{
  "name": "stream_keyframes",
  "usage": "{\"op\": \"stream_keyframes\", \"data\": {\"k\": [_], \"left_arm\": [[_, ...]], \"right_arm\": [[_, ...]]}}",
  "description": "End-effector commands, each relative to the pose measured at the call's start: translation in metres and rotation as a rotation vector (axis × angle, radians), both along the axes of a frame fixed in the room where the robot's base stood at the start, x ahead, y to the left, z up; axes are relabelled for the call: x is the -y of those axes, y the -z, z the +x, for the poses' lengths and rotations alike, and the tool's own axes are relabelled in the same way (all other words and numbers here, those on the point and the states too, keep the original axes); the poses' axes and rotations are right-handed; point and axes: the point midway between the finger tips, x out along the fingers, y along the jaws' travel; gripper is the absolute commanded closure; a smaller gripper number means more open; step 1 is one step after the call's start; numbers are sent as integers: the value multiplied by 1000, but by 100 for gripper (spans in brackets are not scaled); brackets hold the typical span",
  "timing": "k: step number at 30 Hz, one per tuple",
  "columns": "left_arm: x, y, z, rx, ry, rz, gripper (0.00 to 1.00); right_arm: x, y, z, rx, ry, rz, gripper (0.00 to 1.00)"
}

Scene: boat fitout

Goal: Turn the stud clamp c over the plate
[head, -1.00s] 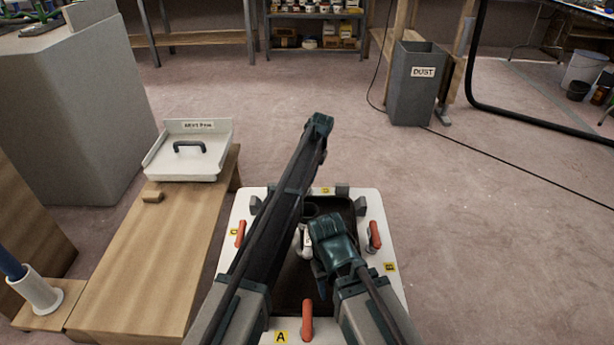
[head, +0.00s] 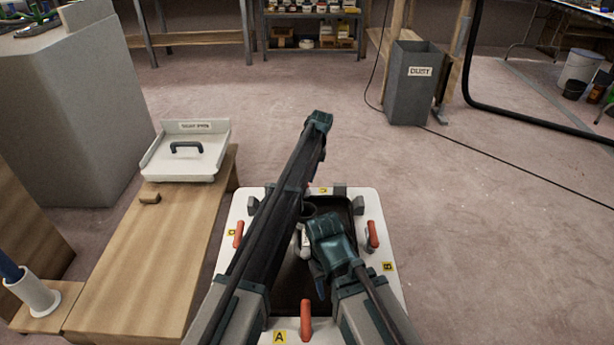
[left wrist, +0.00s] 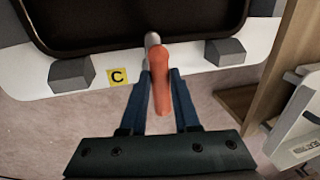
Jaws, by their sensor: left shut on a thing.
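Stud clamp c is an orange handle (left wrist: 160,85) with a grey end, beside the yellow C label (left wrist: 117,77) in the left wrist view. The handle points outward from the dark opening, and its grey end is at the opening's rim. My left gripper (left wrist: 160,74) has one blue finger on each side of the handle and is shut on it. In the head view my left arm hides most of this clamp. The white plate frame (head: 394,285) surrounds the dark recess. My right arm is bent over the recess; its fingertips are not clear.
Other orange clamps sit at the near edge (head: 306,320), right side (head: 373,235) and left side (head: 238,235) of the frame. A grey dust bin (head: 412,95) stands beyond on open floor.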

Motion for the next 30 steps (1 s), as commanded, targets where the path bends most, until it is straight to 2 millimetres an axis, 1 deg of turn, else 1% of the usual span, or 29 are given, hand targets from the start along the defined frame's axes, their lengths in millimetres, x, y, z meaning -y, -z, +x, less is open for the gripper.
{"op": "stream_keyframes", "data": {"k": [5,6,10,11,19,23,26,30], "left_arm": [[1,0,0,0,-1,-1,100],[1,0,0,0,-1,-1,67],[1,0,0,0,0,-1,43],[0,0,0,0,0,-1,41],[0,0,0,0,0,-1,41],[1,-3,0,0,0,0,41],[1,-9,0,0,1,0,41],[4,-22,0,0,1,0,41]], "right_arm": [[0,0,0,0,0,0,50],[0,0,0,0,0,0,50],[0,0,0,0,0,0,50],[0,0,0,0,0,0,50],[0,0,0,0,0,0,50],[0,-3,0,0,0,0,50],[0,-9,0,0,-1,0,50],[0,-22,0,-1,-2,0,50]]}}
